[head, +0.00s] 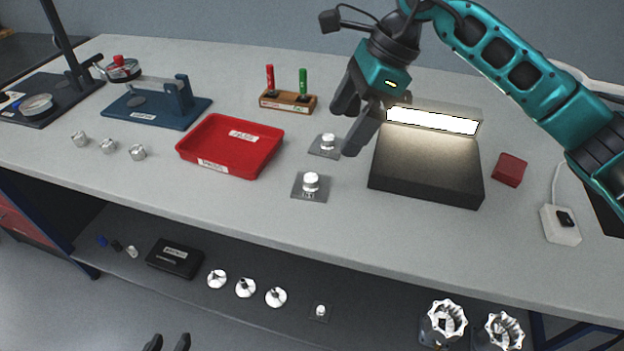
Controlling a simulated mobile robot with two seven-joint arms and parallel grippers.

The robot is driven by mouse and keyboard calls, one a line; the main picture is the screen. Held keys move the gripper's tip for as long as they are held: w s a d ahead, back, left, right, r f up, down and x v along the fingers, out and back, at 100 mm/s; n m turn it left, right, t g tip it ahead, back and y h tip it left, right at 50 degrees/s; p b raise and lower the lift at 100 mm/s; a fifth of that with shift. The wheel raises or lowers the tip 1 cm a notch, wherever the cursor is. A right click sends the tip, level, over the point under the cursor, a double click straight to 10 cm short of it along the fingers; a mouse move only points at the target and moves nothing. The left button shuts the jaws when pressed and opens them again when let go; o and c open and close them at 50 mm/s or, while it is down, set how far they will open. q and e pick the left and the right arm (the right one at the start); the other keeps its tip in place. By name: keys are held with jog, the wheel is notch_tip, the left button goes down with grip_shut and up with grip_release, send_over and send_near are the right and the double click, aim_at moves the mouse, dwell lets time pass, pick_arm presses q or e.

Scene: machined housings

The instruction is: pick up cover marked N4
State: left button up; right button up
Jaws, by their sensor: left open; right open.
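No N4 mark is legible on any part in the head view. Several white flanged discs with a raised centre, possibly covers, lie in a row on the lower shelf: a left one (217,279), a middle one (245,288) and a right one (276,297). My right gripper (346,127) is open and empty above the bench, over the area by a small square plate with a white knob (328,143). My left gripper (168,342) shows only as two dark fingertips at the bottom edge, open, in front of the shelf and below the discs.
On the bench (240,208) stand a red tray (215,168), a lamp-lit black box (425,175), a second knobbed plate (311,187) and a red block (509,170). The bench edge overhangs the shelf.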

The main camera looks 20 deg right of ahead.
aim_at(313, 178)
jog(key=x, duration=1.2)
jog(key=shift+a+f, duration=0.15)
jog(key=shift+f, duration=0.1)
jog(key=c, duration=1.1)
